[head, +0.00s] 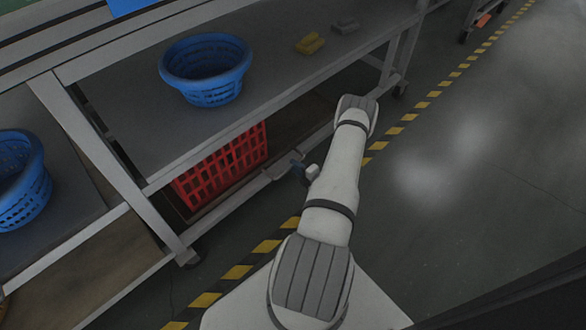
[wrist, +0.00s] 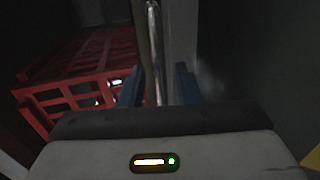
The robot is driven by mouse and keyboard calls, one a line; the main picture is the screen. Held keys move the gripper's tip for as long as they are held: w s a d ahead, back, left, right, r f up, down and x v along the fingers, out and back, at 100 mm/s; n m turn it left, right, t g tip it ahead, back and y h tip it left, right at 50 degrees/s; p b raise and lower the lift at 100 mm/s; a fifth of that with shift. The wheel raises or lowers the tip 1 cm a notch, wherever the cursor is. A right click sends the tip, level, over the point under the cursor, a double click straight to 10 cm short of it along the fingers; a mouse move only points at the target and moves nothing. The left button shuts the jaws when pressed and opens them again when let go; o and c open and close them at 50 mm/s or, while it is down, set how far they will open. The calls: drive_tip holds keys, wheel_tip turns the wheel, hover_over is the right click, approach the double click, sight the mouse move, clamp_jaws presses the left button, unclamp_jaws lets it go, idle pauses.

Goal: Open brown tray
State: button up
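The brown tray (head: 287,122) is low under the workbench, with a red crate (head: 225,164) standing in or on it. A grey rail runs along its front edge. My gripper (head: 297,168) is down at this front edge, right of the red crate. In the wrist view my gripper (wrist: 159,87) has its two blue fingers apart. A shiny metal bar (wrist: 155,45) runs between them, and a gap shows beside it. Whether a finger touches the bar is hard to tell. The red crate (wrist: 75,75) is left of the fingers.
A blue basket (head: 206,70), a yellow block (head: 310,43) and a grey block (head: 345,25) are on the shelf above. Another blue basket (head: 20,185) is at left. Bench legs flank the tray. The floor right of the striped line (head: 395,131) is clear.

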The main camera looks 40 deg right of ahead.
drive_tip(key=shift+x, duration=0.9)
drive_tip(key=shift+c, duration=0.4)
clamp_jaws()
